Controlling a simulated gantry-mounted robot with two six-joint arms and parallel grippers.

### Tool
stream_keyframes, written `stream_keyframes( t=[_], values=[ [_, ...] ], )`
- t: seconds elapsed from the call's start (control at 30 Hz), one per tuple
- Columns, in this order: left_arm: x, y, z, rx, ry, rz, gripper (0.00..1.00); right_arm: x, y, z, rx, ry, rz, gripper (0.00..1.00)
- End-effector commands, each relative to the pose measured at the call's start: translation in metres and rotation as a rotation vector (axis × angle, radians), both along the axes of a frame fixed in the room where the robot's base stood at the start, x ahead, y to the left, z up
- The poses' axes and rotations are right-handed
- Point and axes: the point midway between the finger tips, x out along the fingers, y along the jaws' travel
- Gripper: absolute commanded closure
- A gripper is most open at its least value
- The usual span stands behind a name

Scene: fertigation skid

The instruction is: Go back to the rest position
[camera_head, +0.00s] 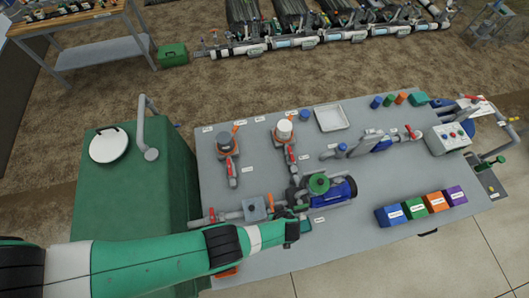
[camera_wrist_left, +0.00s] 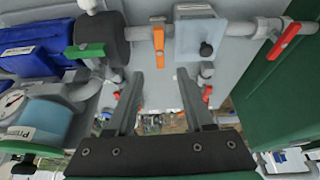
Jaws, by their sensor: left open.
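My left arm comes in from the left in the head view. Its gripper (camera_head: 300,226) is over the front part of the grey skid table, close to the blue pump (camera_head: 340,190) with its green top. In the left wrist view the two fingers (camera_wrist_left: 160,76) stand apart with nothing between them. Ahead of the fingertips are a grey pipe with an orange handle (camera_wrist_left: 159,40) and a clear, blue-tinted box (camera_wrist_left: 200,42). I cannot tell how far the fingertips are from them. My right gripper is in neither view.
A green tank (camera_head: 95,195) stands left of the table. Two upright fittings with red-handled valves (camera_head: 233,174) rise behind my gripper. Blue, green, orange and purple boxes (camera_head: 389,216) line the front right. A white tray (camera_head: 331,118) lies at the back. Bare grey tabletop (camera_head: 375,175) shows mid-right.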

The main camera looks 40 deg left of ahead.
Motion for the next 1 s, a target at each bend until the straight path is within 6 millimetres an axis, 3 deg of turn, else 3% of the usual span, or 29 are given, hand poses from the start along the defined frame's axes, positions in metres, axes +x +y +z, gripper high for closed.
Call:
stream_keyframes(
  t=[0.6,0.73,0.77,0.87,1.0],
  values=[
    [0.001,-0.006,0.003,0.000,0.000,-0.016,0.47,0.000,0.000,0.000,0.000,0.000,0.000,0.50],
    [0.007,0.004,0.005,-0.003,-0.005,0.015,0.47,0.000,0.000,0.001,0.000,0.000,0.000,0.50],
    [0.013,0.010,0.008,-0.006,-0.012,0.038,0.47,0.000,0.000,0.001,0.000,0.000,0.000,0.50],
    [0.058,0.016,0.034,-0.051,-0.107,0.097,0.47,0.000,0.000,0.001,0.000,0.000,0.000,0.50],
    [0.146,0.015,0.103,-0.172,-0.333,0.180,0.47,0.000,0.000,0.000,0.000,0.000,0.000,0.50]
  ],
)
